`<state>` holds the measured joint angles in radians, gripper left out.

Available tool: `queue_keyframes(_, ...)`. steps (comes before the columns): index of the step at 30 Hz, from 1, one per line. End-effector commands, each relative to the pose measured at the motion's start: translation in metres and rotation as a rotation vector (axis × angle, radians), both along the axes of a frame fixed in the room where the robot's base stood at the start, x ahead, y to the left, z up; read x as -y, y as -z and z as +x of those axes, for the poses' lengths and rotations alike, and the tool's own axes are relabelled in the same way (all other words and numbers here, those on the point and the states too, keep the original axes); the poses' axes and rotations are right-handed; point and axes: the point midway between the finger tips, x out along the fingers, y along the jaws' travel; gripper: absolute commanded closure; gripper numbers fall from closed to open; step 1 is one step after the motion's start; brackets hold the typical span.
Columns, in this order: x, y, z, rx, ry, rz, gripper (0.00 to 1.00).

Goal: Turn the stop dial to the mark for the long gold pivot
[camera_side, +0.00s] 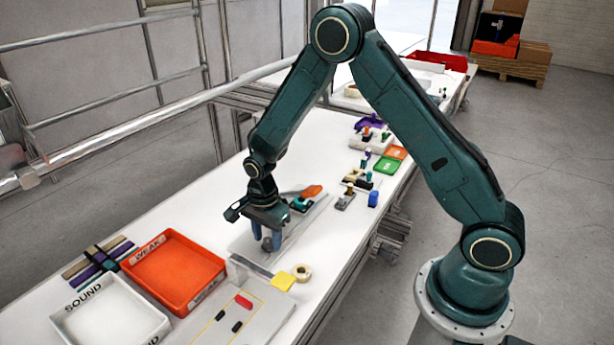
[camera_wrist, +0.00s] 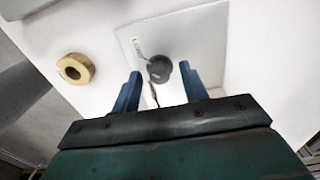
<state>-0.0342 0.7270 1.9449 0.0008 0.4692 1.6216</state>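The stop dial (camera_wrist: 159,69) is a dark round knob on a pale plate (camera_wrist: 205,40), with a curved scale beside it in the wrist view. The marks on the scale are too small to read. My gripper (camera_wrist: 161,80) is open, with one blue finger on each side of the dial and a gap showing at both sides. In the side view my gripper (camera_side: 266,240) points down over the plate, and the dial (camera_side: 267,244) shows small and dark between the fingers. I cannot pick out a long gold pivot for certain.
An orange tray marked WEAK (camera_side: 172,272) and a white tray marked SOUND (camera_side: 110,312) stand at the front left. A tape roll (camera_side: 301,272) lies near the plate and also shows in the wrist view (camera_wrist: 75,69). Small parts and an orange-handled tool (camera_side: 311,191) lie behind my gripper.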

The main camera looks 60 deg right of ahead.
Motion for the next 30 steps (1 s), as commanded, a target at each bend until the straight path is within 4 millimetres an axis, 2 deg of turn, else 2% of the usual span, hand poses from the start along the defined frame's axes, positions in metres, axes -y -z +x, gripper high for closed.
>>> queue_keyframes(11,0.000,-0.002,0.000,0.000,-0.002,0.001,0.56)
queue_keyframes(17,0.000,-0.013,0.001,0.002,-0.002,0.001,0.56)
queue_keyframes(23,0.000,-0.036,0.001,0.003,-0.002,0.001,0.56)
queue_keyframes(30,0.000,-0.077,0.001,0.004,-0.001,0.001,0.56)
